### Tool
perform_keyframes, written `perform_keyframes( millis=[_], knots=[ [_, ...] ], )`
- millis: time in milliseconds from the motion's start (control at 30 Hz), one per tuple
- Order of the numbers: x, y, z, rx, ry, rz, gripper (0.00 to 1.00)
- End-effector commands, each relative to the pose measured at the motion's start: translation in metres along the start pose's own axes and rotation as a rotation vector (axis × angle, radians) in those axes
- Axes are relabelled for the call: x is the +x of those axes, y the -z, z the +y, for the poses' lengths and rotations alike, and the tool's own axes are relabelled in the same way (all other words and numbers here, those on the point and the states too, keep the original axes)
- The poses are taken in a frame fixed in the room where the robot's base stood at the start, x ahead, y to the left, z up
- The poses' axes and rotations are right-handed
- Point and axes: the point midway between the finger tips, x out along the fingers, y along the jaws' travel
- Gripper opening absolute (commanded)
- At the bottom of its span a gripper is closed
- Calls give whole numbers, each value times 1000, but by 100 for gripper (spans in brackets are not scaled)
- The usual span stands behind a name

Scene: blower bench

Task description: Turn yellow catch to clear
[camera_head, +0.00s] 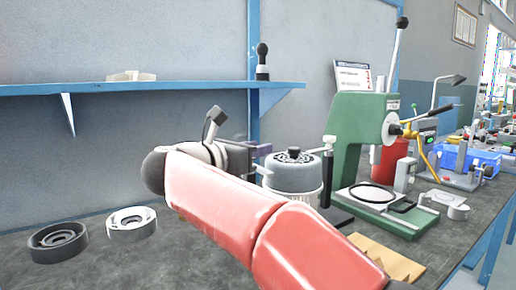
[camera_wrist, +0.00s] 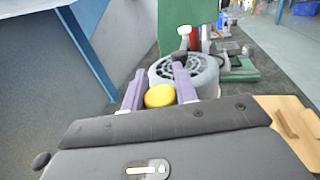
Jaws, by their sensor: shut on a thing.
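The yellow catch (camera_wrist: 160,97) is a small round knob between the two purple fingers of my gripper (camera_wrist: 159,80) in the wrist view. My gripper is shut on it. Its lower part and its pointing direction are hidden. Just beyond the fingers is the round grey blower (camera_wrist: 206,76) with a slotted top. In the head view the blower (camera_head: 292,176) stands right of my gripper (camera_head: 262,153), whose fingers reach its left side. The catch is hidden there behind my gripper and arm.
A green press (camera_head: 352,135) with a raised lever stands right of the blower. Wooden pieces (camera_head: 385,262) lie in front. Two round housings (camera_head: 58,242) (camera_head: 131,224) sit at the left of the bench. A blue shelf (camera_head: 150,87) runs along the wall above.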

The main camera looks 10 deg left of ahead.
Motion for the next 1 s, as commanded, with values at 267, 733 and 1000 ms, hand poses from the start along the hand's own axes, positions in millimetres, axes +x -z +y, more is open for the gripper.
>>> perform_keyframes(
  millis=[267,733,1000],
  knots=[
    [0,-1,0,1,10,-4,0],
    [0,-1,0,0,9,-3,51],
    [-10,0,1,1,5,-2,51]
  ],
)
